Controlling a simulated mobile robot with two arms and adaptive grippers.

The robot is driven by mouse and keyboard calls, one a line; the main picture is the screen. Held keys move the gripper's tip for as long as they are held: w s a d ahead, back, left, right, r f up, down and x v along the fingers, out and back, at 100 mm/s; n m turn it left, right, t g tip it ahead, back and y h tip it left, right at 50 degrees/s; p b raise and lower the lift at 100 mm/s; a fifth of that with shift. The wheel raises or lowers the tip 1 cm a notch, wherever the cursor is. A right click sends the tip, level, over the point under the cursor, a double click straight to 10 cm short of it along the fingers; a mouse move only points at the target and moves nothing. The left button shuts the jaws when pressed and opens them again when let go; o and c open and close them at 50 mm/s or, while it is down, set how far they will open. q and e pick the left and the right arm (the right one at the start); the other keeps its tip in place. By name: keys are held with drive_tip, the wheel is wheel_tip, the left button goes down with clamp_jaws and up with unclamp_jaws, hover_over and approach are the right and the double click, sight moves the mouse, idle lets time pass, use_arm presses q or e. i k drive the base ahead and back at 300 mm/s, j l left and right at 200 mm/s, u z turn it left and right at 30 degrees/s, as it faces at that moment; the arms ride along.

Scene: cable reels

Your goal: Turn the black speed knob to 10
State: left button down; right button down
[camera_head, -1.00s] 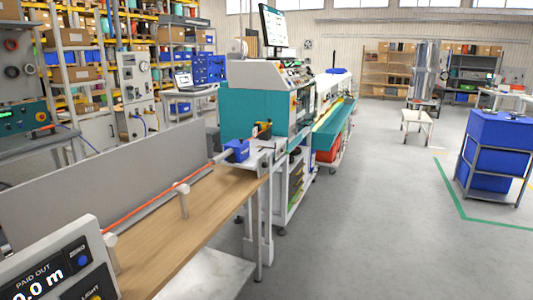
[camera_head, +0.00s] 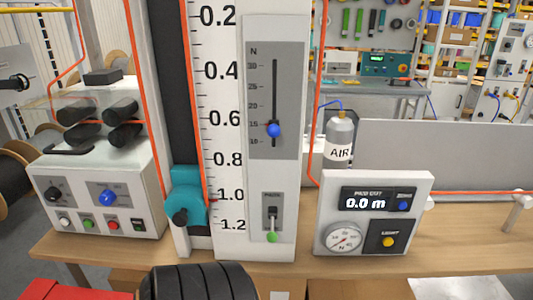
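A white control box (camera_head: 100,208) stands on the left end of the wooden bench. A black knob (camera_head: 54,190) is at the left of its front panel, with small scale marks I cannot read. I cannot tell which number its pointer is at. A blue knob (camera_head: 108,196) is to its right. Below them is a row of buttons, with a green button (camera_head: 88,224) and a red button (camera_head: 112,224) among them. Neither of my grippers is in view.
Black rollers (camera_head: 122,110) sit above the control box. A tall white scale (camera_head: 226,130) with a blue-knobbed slider (camera_head: 274,130) stands to the right. A meter box (camera_head: 375,215) reads 0.0 m. A black ribbed object (camera_head: 200,283) and a red object (camera_head: 65,289) are at the bottom edge.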

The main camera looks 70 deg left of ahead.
sight(52, 194)
drive_tip(key=u, duration=3.45)
